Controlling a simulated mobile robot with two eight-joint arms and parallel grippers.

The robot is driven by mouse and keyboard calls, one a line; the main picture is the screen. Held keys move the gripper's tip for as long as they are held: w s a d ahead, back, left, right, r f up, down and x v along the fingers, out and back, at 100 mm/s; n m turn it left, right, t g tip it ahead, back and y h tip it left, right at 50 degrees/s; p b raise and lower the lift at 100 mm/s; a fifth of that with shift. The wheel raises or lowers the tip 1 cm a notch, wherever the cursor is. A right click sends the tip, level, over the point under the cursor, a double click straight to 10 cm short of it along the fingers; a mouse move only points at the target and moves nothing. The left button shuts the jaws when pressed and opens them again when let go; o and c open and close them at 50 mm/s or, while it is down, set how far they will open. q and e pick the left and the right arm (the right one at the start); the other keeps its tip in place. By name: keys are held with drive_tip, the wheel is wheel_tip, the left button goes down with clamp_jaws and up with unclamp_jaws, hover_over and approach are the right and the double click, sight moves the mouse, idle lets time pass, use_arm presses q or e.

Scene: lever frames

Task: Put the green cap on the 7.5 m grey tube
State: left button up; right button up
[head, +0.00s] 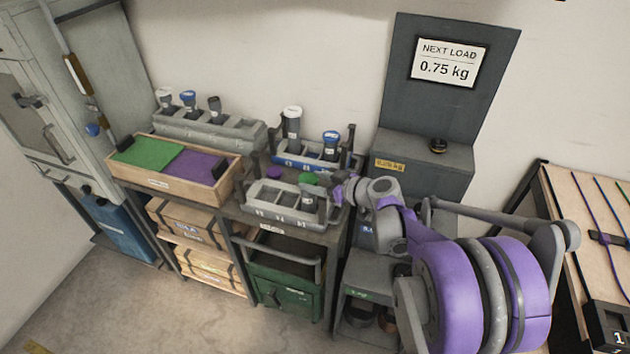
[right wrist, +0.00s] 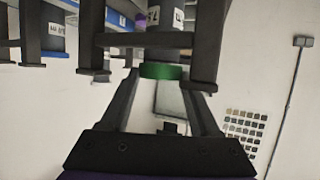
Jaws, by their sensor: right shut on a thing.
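The green cap (head: 308,178) is at the right end of the front grey rack (head: 262,208). It also shows in the right wrist view (right wrist: 163,71), between the fingertips of my right gripper (right wrist: 162,80). My right gripper (head: 325,181) is shut on the cap. A dark grey tube (head: 310,202) stands in the rack directly below the cap. In the right wrist view the tube (right wrist: 160,40) is right against the cap's side of the picture, with part of a label showing upside down. I cannot tell whether the cap is seated or only touching. My left gripper is not in view.
A blue rack (head: 290,160) behind holds a white-capped tube (head: 292,122) and a blue-capped tube (head: 331,145). A long grey rack (head: 205,130) holds several capped tubes. A wooden tray (head: 165,182) with green and purple halves stands left. A purple cap (head: 275,172) lies near the front rack.

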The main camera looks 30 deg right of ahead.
drive_tip(key=shift+f, duration=0.35)
idle(0.5)
drive_tip(key=o, duration=1.4)
drive_tip(key=v, duration=1)
drive_tip(key=shift+s+d+r, duration=0.1)
drive_tip(key=shift+s+r, duration=0.15)
drive_tip(key=shift+s, duration=0.1)
